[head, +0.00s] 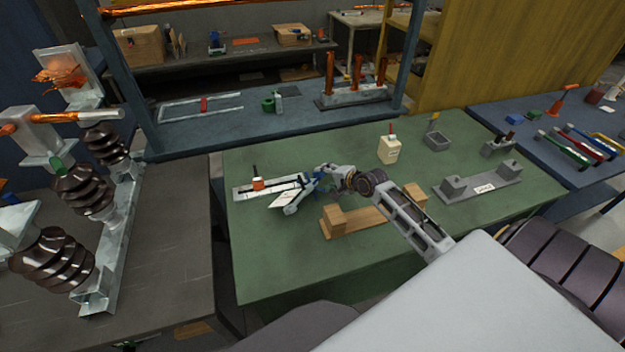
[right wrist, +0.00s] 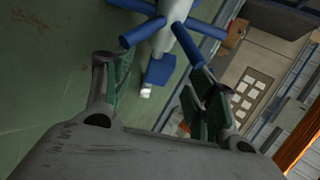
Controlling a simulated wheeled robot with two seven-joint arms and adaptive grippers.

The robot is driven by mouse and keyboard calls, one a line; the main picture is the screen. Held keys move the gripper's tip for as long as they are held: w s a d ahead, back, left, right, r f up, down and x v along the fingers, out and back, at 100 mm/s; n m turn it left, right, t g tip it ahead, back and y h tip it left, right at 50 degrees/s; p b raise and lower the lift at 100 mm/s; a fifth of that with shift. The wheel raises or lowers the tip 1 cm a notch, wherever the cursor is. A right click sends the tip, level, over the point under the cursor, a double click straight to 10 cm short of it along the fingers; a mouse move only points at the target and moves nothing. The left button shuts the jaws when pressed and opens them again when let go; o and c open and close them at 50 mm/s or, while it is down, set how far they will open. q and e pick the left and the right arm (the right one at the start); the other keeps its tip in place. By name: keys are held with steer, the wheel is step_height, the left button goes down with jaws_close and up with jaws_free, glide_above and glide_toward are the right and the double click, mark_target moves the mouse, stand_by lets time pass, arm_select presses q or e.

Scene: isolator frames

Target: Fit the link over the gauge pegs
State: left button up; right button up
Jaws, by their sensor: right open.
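My right gripper (head: 320,184) reaches in from the right over the green table, near its left half. In the right wrist view its green-padded fingers (right wrist: 155,88) are apart, with nothing clamped between them. A grey-hubbed piece with blue bars (right wrist: 163,38) lies beyond the fingertips; I cannot tell whether it is the link. A grey bar with two raised blocks (head: 484,187) and a small white label, likely the gauge, stands at the table's right. Small pegs seem to top its blocks. A wooden stand with two blocks (head: 357,225) is below my gripper. My left gripper is not in view.
A pale flat tray (head: 242,192) with an orange-and-white item lies at the table's left. A cream container (head: 389,150) and a grey box (head: 437,141) stand at the back. Dark ribbed insulators (head: 83,190) stand left; tools lie on the blue bench (head: 555,145) at right.

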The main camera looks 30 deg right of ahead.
stand_by(0.3)
steer(key=shift+p+x, duration=0.3)
steer(key=shift+x, duration=2.25)
steer(key=shift+w+r, duration=0.1)
steer(key=shift+c, duration=0.2)
jaws_close()
steer(key=shift+w+r, duration=0.1)
steer(key=shift+r, duration=0.05)
